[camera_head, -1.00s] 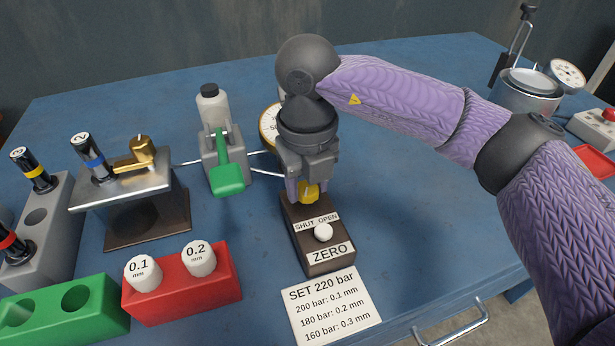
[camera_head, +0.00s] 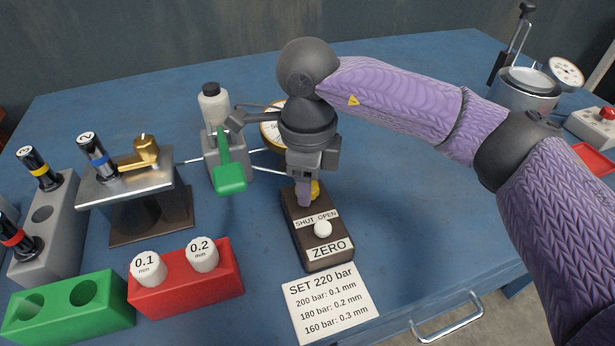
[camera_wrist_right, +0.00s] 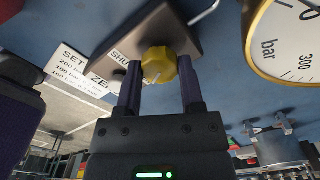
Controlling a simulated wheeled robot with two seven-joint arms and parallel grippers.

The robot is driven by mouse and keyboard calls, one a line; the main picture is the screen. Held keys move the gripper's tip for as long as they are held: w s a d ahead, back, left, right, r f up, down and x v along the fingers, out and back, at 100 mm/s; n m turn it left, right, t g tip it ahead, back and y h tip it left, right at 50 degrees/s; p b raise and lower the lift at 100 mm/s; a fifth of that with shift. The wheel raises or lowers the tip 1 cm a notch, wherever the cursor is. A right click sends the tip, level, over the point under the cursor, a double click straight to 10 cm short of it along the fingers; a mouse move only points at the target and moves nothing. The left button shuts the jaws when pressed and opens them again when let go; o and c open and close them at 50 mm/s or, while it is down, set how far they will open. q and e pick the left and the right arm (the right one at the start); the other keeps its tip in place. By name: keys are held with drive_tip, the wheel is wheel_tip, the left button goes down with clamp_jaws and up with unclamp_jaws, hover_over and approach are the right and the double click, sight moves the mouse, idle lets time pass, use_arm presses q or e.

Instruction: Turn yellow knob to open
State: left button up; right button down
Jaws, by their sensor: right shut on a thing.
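The yellow knob (camera_head: 315,188) sits on the far end of a dark block (camera_head: 320,250) with SHUT, OPEN and ZERO labels and a round white button (camera_head: 323,229). My right gripper (camera_head: 308,190) points down over the knob from behind the block. In the right wrist view the yellow knob (camera_wrist_right: 158,65) lies between the two fingers of the right gripper (camera_wrist_right: 160,70), which is shut on it. The wrist and fingers hide part of the knob in the head view. Which label the knob points to cannot be told. My left gripper is not in view.
A gauge (camera_wrist_right: 290,40) stands close behind the wrist. A pump with a green handle (camera_head: 229,178) is left of the block. A red holder (camera_head: 190,285) with two white caps and a printed card (camera_head: 331,305) lie in front. The table right of the block is clear.

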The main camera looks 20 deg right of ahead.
drive_tip(key=n, duration=0.2)
drive_tip(key=shift+n, duration=0.4)
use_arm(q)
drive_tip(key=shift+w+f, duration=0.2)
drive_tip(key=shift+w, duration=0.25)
use_arm(e)
drive_tip(key=shift+n, duration=0.6)
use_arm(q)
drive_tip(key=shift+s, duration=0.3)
use_arm(e)
drive_tip(key=shift+c, duration=1.1)
unclamp_jaws()
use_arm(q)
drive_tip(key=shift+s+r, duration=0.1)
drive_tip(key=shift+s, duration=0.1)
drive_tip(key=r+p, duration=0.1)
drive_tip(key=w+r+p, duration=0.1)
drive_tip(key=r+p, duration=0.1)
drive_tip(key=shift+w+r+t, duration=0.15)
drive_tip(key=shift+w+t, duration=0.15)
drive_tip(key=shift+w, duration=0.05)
use_arm(e)
wheel_tip(320, 180, up, 10)
